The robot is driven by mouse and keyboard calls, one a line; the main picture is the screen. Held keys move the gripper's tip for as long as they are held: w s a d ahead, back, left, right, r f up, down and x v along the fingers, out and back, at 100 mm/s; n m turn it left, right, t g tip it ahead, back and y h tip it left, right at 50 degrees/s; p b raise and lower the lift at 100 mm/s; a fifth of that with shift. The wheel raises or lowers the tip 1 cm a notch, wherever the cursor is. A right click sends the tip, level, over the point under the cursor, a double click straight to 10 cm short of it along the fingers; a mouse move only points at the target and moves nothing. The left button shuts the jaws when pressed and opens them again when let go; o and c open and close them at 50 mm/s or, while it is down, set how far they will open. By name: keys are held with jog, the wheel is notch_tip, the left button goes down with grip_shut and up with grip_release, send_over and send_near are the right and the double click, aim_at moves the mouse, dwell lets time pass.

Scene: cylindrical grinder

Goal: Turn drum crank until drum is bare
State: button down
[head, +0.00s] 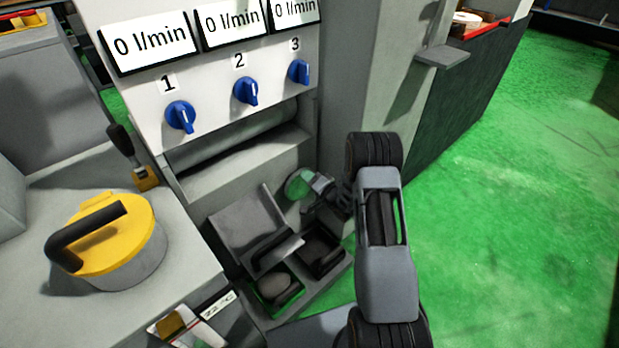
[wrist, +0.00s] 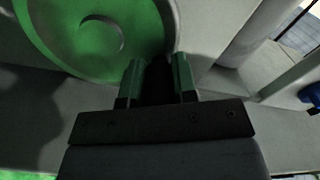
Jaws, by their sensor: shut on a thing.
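The drum (head: 240,135) is a grey horizontal roller in the recess under the panel; a grey ledge below hides its lower part. The crank shows as a green disc (head: 299,184) low at the right side of the cabinet. In the wrist view the crank disc (wrist: 75,30) fills the upper left, with a round hub. My gripper (head: 318,186) is at the disc's right side. In the wrist view my gripper (wrist: 156,72) has its two fingers around a dark part at the disc's edge, likely the crank handle, and is shut on it. The handle is mostly hidden.
A panel with blue knobs (head: 246,91) and displays reading 0 l/min stands above the drum. A yellow-lidded pot (head: 115,240) stands on the left bench. Green floor (head: 500,200) is clear at right.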

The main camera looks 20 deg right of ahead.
jog(key=c, duration=0.9)
grip_release()
jog(key=shift+s, duration=0.1)
jog(key=p+v, duration=0.2)
jog(key=v, duration=1.1)
jog(key=shift+s+p, duration=0.35)
jog(key=shift+p, duration=0.05)
jog(key=shift+d, duration=0.15)
notch_tip(320, 180, up, 28)
jog(key=w+n+g+h+p, duration=0.3)
jog(key=n+g+h+p, duration=0.4)
jog(key=p, duration=0.8)
jog(key=s+a+r+g+p, duration=0.3)
jog(key=s+a+r+p, duration=0.2)
jog(key=s+r, duration=0.5)
jog(key=s+a+r+n+g+p, duration=0.1)
jog(key=s+a+r+p, duration=0.4)
jog(key=s+r, duration=0.5)
jog(key=shift+s+r+g+p, duration=0.3)
jog(key=shift+r+g+p, duration=0.6)
jog(key=shift+p, duration=0.25)
